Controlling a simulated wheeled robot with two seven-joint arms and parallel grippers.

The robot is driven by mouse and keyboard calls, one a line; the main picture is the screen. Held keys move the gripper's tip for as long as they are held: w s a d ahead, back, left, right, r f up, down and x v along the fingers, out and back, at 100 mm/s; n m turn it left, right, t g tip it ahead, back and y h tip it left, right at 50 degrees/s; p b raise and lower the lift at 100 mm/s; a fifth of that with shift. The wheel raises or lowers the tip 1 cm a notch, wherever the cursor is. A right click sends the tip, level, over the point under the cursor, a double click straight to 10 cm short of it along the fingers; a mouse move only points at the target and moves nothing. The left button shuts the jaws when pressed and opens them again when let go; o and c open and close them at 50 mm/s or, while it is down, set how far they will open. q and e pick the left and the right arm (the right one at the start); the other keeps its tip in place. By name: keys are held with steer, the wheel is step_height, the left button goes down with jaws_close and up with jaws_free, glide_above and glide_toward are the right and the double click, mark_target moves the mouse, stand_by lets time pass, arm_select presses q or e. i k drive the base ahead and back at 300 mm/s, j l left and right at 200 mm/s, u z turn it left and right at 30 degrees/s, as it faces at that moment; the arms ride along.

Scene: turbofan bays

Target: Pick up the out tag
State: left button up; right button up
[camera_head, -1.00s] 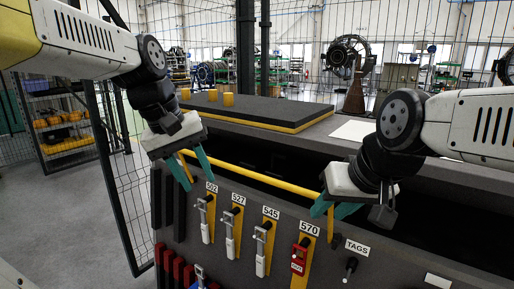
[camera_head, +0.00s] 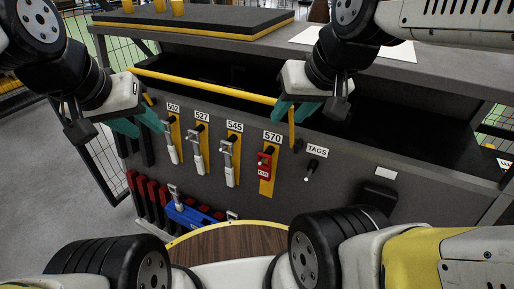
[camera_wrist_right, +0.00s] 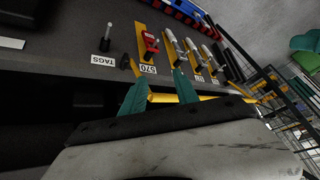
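The out tag (camera_head: 264,166) is a small red tag hanging at the yellow strip labelled 570, over a silver-and-black fitting. It also shows red in the right wrist view (camera_wrist_right: 150,42). My right gripper (camera_head: 294,113) has its teal fingers apart near the right end of the yellow bar, above the 570 strip and the tag. In the wrist view the fingers (camera_wrist_right: 160,92) stand apart with the yellow bar close behind or between them; I cannot tell whether they touch it. My left gripper (camera_head: 140,123) is open and empty near the 502 strip.
White-handled tools hang under labels 502, 527 (camera_head: 198,162) and 545. A TAGS label (camera_head: 317,150) has a peg (camera_head: 311,171) below it. The yellow bar (camera_head: 200,84) runs along the bench front. Red and blue tools (camera_head: 190,212) sit low down. A round wooden top (camera_head: 228,243) is nearest.

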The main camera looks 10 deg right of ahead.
mark_target(264, 171)
steer(key=k+j+z, duration=0.15)
steer(key=j, duration=0.2)
steer(key=k+j+z, duration=0.2)
steer(key=j, duration=0.15)
steer(key=j+z, duration=0.15)
steer(key=j, duration=0.2)
steer(key=k+j+z, duration=0.15)
steer(key=k+j, duration=0.05)
steer(key=j, duration=0.1)
